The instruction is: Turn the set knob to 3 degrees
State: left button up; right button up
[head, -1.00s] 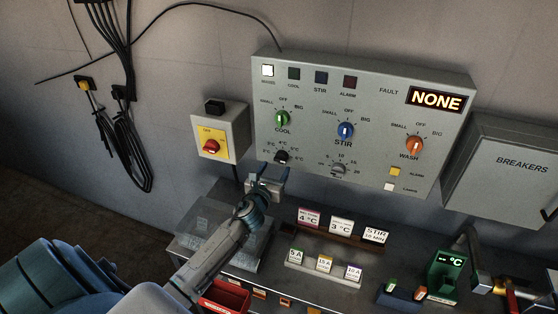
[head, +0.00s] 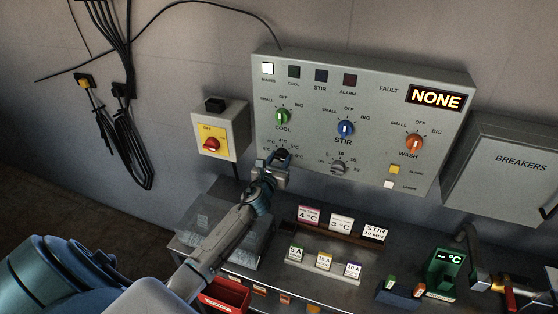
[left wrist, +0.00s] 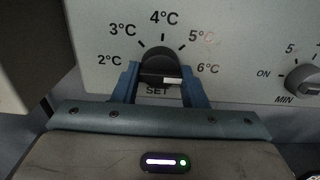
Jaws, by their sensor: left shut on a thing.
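The set knob (left wrist: 158,62) is black and sits on the grey control panel, with marks from 2°C to 6°C around it and SET below. A pale bar on its lower right side lies toward the 6°C mark. My left gripper (left wrist: 160,86) is shut on the knob, one blue finger on each side. In the head view the left gripper (head: 272,168) is at the panel's lower left, partly covering the knob (head: 282,154). My right gripper is out of view.
Green (head: 282,117), blue (head: 345,130) and orange (head: 414,144) knobs are on the same panel. A grey knob (left wrist: 303,78) is just to the right. A box with a red switch (head: 211,146) stands left. Label cards (head: 341,224) are on the counter below.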

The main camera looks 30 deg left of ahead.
pick_arm(q)
jog(key=n+b, duration=0.9)
jog(key=n, duration=1.4)
jog(key=shift+d+n, duration=0.1)
jog(key=shift+n, duration=0.3)
jog(key=shift+r+n+b, duration=0.1)
jog(key=shift+n+b, duration=0.85)
jog(key=shift+n, duration=0.45)
jog(key=o, duration=1)
jog(key=shift+c, duration=0.2)
jog(key=shift+r, duration=0.1)
